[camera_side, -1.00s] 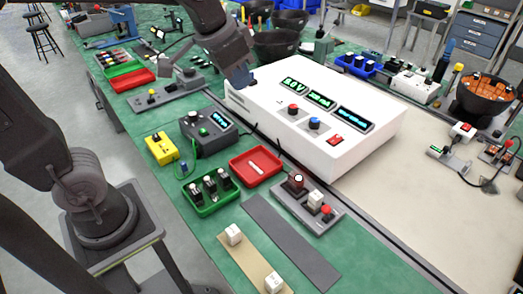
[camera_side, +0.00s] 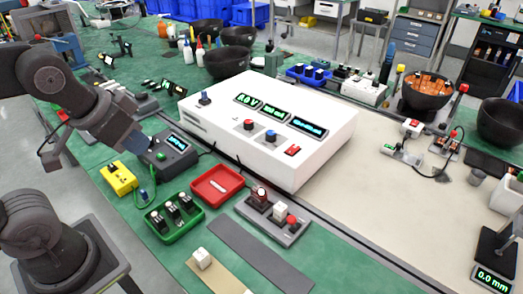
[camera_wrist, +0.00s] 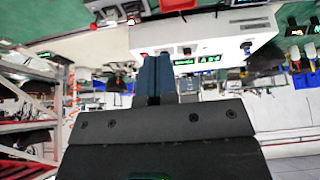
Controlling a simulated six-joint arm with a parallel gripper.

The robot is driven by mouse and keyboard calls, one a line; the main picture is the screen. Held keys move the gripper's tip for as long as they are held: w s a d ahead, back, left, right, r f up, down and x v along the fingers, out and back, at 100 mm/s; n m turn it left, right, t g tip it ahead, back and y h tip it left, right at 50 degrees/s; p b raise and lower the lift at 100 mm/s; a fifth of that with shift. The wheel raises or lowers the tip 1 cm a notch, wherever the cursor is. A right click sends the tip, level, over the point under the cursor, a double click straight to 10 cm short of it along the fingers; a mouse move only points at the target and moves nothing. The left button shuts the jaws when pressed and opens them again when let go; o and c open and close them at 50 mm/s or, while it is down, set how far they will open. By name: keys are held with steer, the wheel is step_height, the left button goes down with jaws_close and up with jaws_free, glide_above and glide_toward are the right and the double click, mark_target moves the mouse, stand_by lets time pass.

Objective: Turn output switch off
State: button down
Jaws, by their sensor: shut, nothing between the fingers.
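The white power supply (camera_side: 225,135) stands right of centre in the side view, with lit displays (camera_side: 275,114) on its top. Its red rocker switch (camera_side: 292,150) is at the front right of the panel; its position is too small to tell. A knob (camera_side: 204,97) stands at its far left corner. My gripper (camera_side: 140,144) is shut and empty, left of the supply, close to the dark meter box (camera_side: 172,155) and well away from the switch. In the wrist view my blue fingers (camera_wrist: 155,68) are together, with the white supply (camera_wrist: 205,35) behind them.
A yellow box (camera_side: 119,180), a green tray (camera_side: 174,219) of small parts, a red tray (camera_side: 217,184) and a grey button block (camera_side: 272,220) lie in front of the supply. Black bowls (camera_side: 228,62) stand behind it. The pale bench (camera_side: 410,215) to its right is mostly clear.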

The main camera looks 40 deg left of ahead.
steer(key=w+d+r+n+g, duration=0.1)
steer(key=w+r+n, duration=0.3)
steer(key=w, duration=0.3)
steer(key=n+g, duration=0.3)
steer(key=n, duration=1.1)
glide_above(294, 146)
steer(key=s, duration=0.2)
step_height(294, 146, down, 5)
steer(key=shift+d+f, duration=0.1)
steer(key=shift+f, duration=0.05)
steer(key=shift+f, duration=0.15)
steer(key=f, duration=0.4)
steer(key=w+f, duration=0.1)
steer(key=f, duration=0.8)
steer(key=shift+w+f, duration=0.3)
steer(key=shift+w, duration=0.05)
